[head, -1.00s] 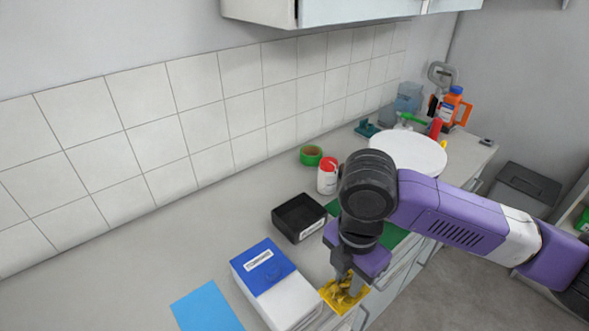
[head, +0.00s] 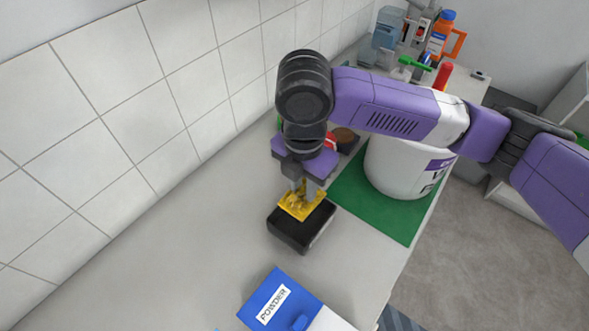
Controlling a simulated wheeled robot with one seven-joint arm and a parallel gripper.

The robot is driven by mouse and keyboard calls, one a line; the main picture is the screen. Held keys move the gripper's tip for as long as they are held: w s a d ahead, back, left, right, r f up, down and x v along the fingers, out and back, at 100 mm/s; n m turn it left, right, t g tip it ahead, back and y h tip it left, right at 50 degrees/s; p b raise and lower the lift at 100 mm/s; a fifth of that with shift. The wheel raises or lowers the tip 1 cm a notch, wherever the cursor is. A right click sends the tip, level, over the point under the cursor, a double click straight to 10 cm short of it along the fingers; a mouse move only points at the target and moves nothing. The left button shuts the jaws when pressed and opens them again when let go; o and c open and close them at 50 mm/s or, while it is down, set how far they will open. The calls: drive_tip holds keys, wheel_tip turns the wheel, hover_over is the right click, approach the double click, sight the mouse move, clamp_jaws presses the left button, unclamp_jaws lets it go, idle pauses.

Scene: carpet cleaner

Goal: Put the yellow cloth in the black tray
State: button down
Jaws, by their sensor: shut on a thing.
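The yellow cloth (head: 301,203) is bunched between the fingers of my gripper (head: 302,193). My gripper points down and is shut on the cloth. The cloth hangs over the back part of the black tray (head: 301,235), close to its rim. I cannot tell whether the cloth touches the tray. The cloth and gripper hide part of the tray's inside. The tray stands on the grey counter.
A blue and white powder box (head: 282,302) stands in front of the tray. A large white bucket (head: 398,168) stands on a green mat (head: 380,212) to the right. Bottles, including an orange one (head: 441,36), stand at the back. The counter to the left is clear.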

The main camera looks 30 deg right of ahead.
idle(0.4)
wheel_tip(320, 180, down, 10)
drive_tip(key=b, duration=0.7)
drive_tip(key=shift+r, duration=0.1)
drive_tip(key=c, duration=1.1)
unclamp_jaws()
drive_tip(key=shift+r, duration=0.1)
wheel_tip(320, 180, up, 8)
drive_tip(key=shift+s+a+f, duration=0.1)
drive_tip(key=shift+a+f, duration=0.05)
